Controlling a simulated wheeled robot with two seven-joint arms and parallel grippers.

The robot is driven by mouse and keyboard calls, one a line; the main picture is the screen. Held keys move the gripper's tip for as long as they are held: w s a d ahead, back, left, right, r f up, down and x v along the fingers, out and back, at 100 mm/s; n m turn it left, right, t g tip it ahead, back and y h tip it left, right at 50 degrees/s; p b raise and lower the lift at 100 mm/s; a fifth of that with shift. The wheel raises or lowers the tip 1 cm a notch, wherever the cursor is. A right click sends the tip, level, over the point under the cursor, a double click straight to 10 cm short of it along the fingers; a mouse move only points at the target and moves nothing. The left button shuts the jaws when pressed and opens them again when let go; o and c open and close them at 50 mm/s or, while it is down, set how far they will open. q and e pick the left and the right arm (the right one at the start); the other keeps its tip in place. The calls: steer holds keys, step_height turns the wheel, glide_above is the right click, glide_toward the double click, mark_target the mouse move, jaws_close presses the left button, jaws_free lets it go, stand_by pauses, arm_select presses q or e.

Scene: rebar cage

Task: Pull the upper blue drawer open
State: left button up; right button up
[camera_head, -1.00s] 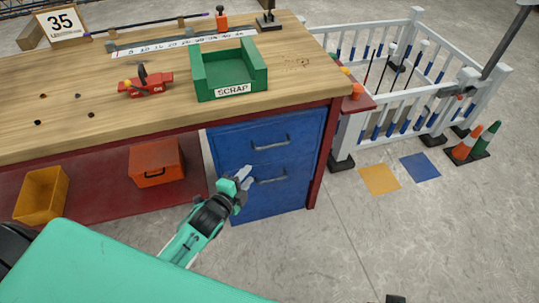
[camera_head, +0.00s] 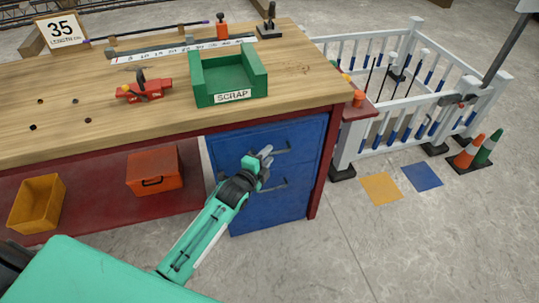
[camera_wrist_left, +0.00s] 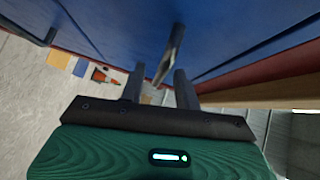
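The blue cabinet under the bench has two closed drawers. The upper blue drawer (camera_head: 309,132) has a grey bar handle (camera_head: 296,150), partly hidden behind my left gripper. My left gripper (camera_head: 266,155) is in front of the upper drawer, at the left part of its handle. In the left wrist view my gripper's two fingers (camera_wrist_left: 160,82) are apart. The metal handle (camera_wrist_left: 172,50) shows ahead of them, with its near end in the gap between the fingertips. I cannot tell whether they touch it. My right gripper is out of view.
The lower blue drawer (camera_head: 285,205) has its own handle just below my gripper. A wooden bench top (camera_head: 310,85) overhangs the cabinet, with a green scrap bin (camera_head: 230,88) on it. An orange toolbox (camera_head: 154,170) sits on the shelf at left. Floor in front is clear.

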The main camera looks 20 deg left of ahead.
arm_select(q)
steer(key=shift+x, duration=0.95)
jaws_close()
